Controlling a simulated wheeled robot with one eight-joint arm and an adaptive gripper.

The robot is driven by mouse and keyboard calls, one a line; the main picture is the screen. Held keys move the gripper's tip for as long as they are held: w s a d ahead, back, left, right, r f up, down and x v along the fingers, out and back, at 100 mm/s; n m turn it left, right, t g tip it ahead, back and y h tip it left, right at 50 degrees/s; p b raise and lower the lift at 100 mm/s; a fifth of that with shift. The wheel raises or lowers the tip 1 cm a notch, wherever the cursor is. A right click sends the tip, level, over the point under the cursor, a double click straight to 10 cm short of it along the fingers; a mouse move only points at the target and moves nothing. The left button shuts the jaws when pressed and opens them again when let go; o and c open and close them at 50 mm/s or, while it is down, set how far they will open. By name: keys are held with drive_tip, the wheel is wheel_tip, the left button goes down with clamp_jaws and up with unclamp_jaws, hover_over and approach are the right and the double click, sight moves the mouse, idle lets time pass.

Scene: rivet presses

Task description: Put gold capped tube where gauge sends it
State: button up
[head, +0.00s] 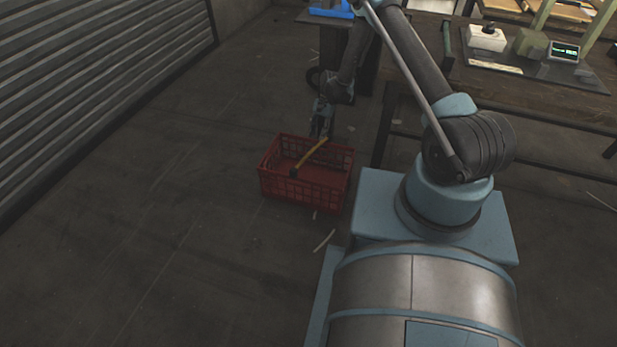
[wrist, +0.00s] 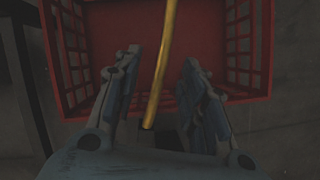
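A thin, slightly curved yellow-gold tube (head: 309,157) slants over the red crate (head: 325,191), its dark lower end inside the crate. In the wrist view the tube (wrist: 162,70) runs between my fingers, with a gap on both sides. My gripper (head: 321,133) points down at the crate's far edge; in the wrist view its fingers (wrist: 160,80) are spread apart. Whether the tube's upper end rests on the rim or hangs free I cannot tell. The gauge with a lit green display (head: 565,50) stands on the bench; its reading is too small to read.
The wooden bench (head: 475,85) stands at the upper right, its legs near the crate. A white block (head: 487,39), a green-grey block (head: 530,43) and a dark mat (head: 590,78) are on it. A ribbed shutter wall (head: 90,75) is at the left. Floor left of the crate is clear.

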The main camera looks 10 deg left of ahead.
drive_tip(key=v, duration=0.8)
drive_tip(key=shift+r, duration=0.1)
